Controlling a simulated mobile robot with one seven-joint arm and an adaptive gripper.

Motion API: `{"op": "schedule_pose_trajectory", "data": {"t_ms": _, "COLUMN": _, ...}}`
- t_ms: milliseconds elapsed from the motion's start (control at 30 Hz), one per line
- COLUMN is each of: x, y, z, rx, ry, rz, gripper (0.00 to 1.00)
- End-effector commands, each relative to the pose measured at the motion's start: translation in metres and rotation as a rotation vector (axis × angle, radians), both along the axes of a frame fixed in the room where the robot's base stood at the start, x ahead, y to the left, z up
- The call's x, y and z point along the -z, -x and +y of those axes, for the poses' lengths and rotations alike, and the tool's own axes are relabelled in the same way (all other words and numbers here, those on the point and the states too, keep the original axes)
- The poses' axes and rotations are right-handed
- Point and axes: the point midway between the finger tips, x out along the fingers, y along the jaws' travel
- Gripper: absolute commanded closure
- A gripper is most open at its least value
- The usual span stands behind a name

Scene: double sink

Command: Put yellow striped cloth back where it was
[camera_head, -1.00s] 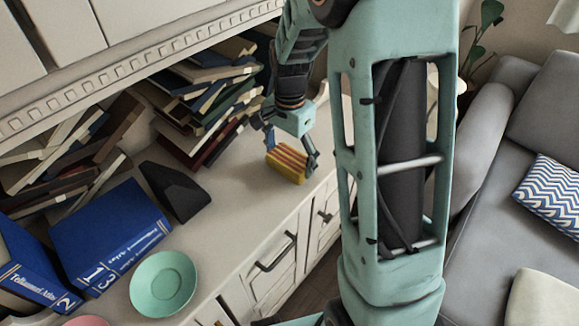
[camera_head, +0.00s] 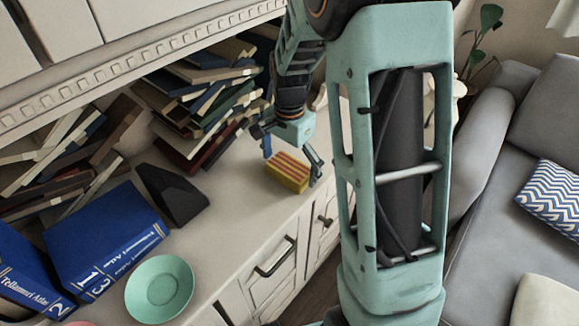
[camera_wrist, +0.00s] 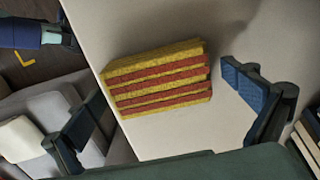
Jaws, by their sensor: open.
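The yellow striped cloth, a yellow block with red stripes (camera_head: 288,171), rests on the light cabinet top near its front edge. It also shows in the wrist view (camera_wrist: 160,80), lying on the pale surface. My gripper (camera_head: 292,148) is open just above and behind the cloth, with its fingers spread to either side. In the wrist view the open fingers (camera_wrist: 165,110) stand apart from the cloth, and neither touches it.
Leaning books (camera_head: 205,95) stand behind the gripper. A black wedge-shaped object (camera_head: 172,194), blue atlas volumes (camera_head: 105,235) and a green bowl (camera_head: 159,288) are to the left. A grey sofa (camera_head: 500,190) is at the right. The top between bowl and cloth is clear.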

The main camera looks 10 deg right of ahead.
Motion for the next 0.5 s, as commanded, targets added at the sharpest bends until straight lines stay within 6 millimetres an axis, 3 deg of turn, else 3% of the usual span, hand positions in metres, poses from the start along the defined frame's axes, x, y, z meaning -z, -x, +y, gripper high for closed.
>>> {"op": "schedule_pose_trajectory", "data": {"t_ms": 167, "x": -0.013, "y": -0.001, "z": 0.000, "rx": 0.000, "ry": 0.000, "rz": -0.004, "gripper": 0.00}}
{"op": "schedule_pose_trajectory", "data": {"t_ms": 500, "x": -0.084, "y": -0.001, "z": 0.000, "rx": 0.000, "ry": 0.000, "rz": -0.005, "gripper": 0.00}}
